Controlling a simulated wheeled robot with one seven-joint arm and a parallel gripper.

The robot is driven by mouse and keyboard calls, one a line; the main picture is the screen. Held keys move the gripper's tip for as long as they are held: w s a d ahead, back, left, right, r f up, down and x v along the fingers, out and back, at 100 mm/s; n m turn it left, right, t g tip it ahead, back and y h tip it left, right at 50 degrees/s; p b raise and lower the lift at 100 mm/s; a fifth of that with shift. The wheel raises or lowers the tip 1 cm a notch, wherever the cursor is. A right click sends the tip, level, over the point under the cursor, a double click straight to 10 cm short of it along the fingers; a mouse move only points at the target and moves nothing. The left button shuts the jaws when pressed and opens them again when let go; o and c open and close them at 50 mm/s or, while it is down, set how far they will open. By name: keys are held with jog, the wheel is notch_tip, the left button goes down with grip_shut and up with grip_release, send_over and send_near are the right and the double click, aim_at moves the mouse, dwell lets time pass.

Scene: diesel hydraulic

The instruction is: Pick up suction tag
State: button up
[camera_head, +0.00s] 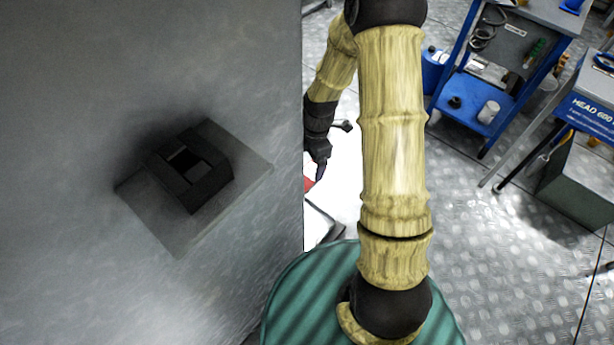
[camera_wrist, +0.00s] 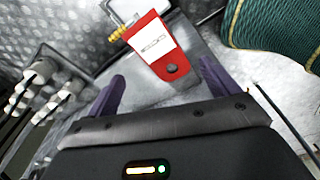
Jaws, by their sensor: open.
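The fingers are apart and hold nothing. I cannot tell how far below the tips the tag is. In the head view a small red patch, likely the tag (camera_head: 309,184), shows at the grey panel's edge beside my gripper (camera_head: 320,175). The panel hides the rest of it there.
A large grey panel (camera_head: 230,290) with a dark square fitting (camera_head: 190,168) fills the left of the head view. A blue cart (camera_head: 470,115) and a blue-fronted bench (camera_head: 590,112) stand at right. Pale pipe fittings (camera_wrist: 45,85) are at left in the wrist view.

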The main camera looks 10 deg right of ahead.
aim_at(307, 176)
jog(key=shift+f, duration=0.1)
jog(key=f, duration=0.1)
jog(key=f+b, duration=0.1)
jog(key=f, duration=0.3)
jog(key=shift+s+a, duration=0.1)
jog(key=shift+a, duration=0.15)
dwell(0.6)
jog(key=c, duration=1.2)
